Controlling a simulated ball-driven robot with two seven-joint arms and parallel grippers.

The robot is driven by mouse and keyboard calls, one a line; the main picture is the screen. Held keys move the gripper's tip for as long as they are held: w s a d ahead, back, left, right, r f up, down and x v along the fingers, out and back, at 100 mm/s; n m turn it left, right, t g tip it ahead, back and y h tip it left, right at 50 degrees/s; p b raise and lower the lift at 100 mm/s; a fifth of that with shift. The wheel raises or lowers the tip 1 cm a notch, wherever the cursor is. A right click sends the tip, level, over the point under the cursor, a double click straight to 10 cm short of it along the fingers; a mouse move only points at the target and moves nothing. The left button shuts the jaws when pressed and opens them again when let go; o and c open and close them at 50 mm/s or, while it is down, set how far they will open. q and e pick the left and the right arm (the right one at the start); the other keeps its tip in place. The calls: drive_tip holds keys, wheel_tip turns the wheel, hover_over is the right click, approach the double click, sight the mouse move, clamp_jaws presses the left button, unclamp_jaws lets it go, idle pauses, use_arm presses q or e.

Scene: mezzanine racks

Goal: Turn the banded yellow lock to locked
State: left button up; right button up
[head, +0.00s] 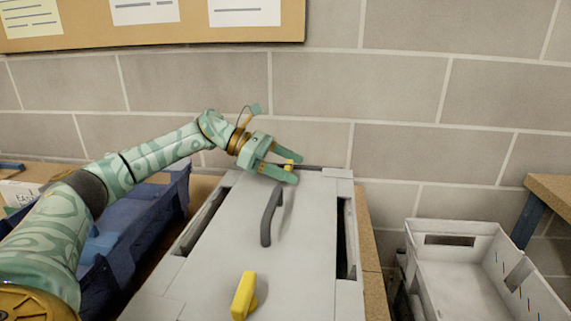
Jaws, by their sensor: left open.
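A pale grey case lid (205,262) lies in front of me with a dark grey handle (269,217) in its middle. A small yellow lock (289,164) is at the lid's far edge. A larger yellow lock (243,296) stands on the lid's near part, its bar tilted slightly from straight away from me. I cannot make out bands on either. My left gripper (291,168) is open at the far edge, its fingers on either side of the small yellow lock, which is partly hidden. I cannot tell whether they touch it. My right gripper is not in view.
A dark blue bin (122,245) stands left of the case, below my left arm. A white crate (462,275) is on the right, with a wooden-topped table (553,190) beyond it. A block wall (400,100) rises close behind the case, with a pinboard (90,38) on it.

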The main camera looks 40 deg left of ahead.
use_arm(q)
drive_tip(key=p+v, duration=0.2)
drive_tip(key=v, duration=1.3)
drive_tip(key=shift+r+p, duration=0.2)
drive_tip(key=shift+p, duration=0.2)
drive_tip(key=shift+s+a+r, duration=0.15)
drive_tip(key=shift+s+a, duration=0.15)
drive_tip(key=shift+a, duration=0.2)
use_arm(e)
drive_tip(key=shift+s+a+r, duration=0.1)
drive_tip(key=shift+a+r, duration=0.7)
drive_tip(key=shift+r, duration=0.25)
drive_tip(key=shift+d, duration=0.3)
